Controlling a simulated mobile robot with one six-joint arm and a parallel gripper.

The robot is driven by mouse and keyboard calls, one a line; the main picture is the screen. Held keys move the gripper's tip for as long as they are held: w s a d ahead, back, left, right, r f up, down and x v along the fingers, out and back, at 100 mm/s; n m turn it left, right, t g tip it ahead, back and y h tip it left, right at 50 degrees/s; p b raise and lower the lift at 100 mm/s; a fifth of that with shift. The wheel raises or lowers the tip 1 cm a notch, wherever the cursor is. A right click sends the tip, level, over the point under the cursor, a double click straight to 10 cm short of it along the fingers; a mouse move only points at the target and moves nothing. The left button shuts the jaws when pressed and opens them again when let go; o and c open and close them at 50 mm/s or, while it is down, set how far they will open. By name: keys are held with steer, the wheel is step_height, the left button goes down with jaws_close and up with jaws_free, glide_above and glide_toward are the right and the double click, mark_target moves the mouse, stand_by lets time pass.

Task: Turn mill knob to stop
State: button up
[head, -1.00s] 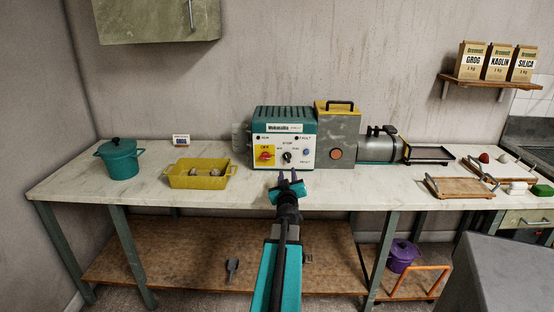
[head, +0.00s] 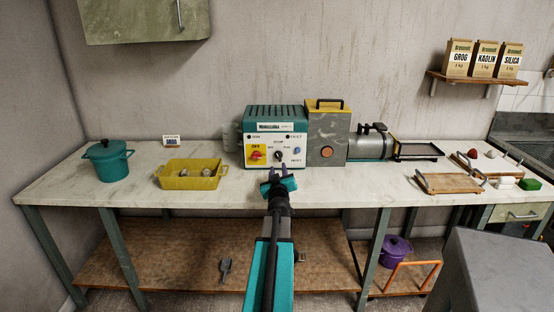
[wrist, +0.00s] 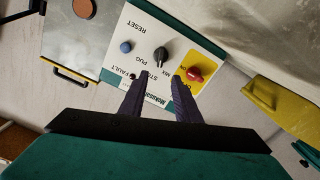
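The mill's control box (head: 274,138), teal with a white front panel, stands at the back of the bench. Its black mill knob (head: 278,155) sits mid-panel; in the wrist view the knob (wrist: 161,54) is near the STOP, PUG and MIX labels. Its exact setting is too small to tell. A red switch on a yellow plate (wrist: 191,77) is beside it, and a blue RESET button (wrist: 126,47) is on the other side. My gripper (head: 277,173) is in front of the panel. In the wrist view my gripper (wrist: 160,98) is open and empty, its fingers apart and not around the knob.
The yellow tray (head: 191,181) and teal pot (head: 108,161) stand left on the bench. A grey mill housing (head: 327,139) adjoins the box on the right, with a metal barrel (head: 370,145) beyond. The bench top in front of the box is clear.

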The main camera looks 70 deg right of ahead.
mark_target(278, 155)
steer(key=shift+x, duration=5.5)
jaws_close()
